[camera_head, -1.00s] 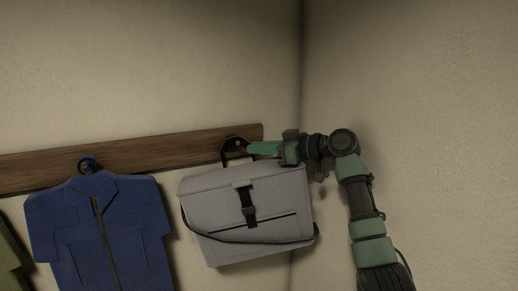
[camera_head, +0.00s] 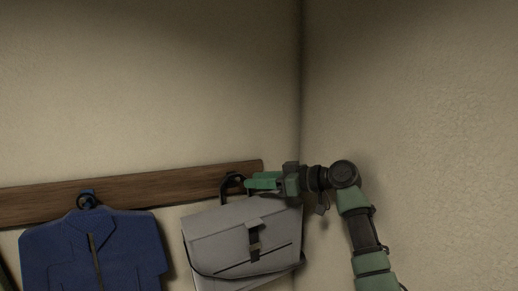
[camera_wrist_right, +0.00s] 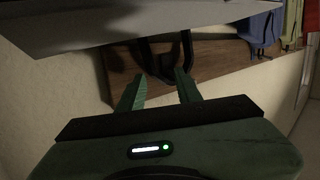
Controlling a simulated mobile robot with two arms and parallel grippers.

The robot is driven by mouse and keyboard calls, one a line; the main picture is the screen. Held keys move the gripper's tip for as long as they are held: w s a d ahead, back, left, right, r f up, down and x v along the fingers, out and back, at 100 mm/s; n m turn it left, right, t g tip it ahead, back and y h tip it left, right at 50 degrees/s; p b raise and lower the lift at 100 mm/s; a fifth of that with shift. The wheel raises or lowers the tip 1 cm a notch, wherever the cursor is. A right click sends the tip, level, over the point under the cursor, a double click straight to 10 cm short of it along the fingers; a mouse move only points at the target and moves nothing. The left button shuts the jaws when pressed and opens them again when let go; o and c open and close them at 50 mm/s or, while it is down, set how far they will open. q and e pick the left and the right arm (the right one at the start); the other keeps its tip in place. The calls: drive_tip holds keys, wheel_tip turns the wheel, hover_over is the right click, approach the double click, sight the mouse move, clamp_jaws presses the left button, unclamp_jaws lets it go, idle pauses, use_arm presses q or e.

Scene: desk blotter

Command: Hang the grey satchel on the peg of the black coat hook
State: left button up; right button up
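The grey satchel (camera_head: 222,240) hangs against the wall below the right end of a wooden rail, slightly tilted. Its dark handle rises to the black coat hook (camera_head: 232,182) on the rail. The handle appears to be at the peg, but the gripper and the dark overlap hide the exact contact. My right gripper (camera_head: 250,182) is just right of the hook, above the satchel. In the right wrist view its two green fingers (camera_wrist_right: 160,88) stand apart, with black loops (camera_wrist_right: 150,62) just beyond their tips and the satchel's pale side (camera_wrist_right: 70,25) above. My left gripper is out of view.
The wooden rail (camera_head: 150,189) runs along the wall. A room corner lies close on the right. The wall above the rail is clear.

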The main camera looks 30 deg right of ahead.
wheel_tip(320, 180, up, 19)
drive_tip(key=b, duration=0.2)
drive_tip(key=shift+s, duration=0.1)
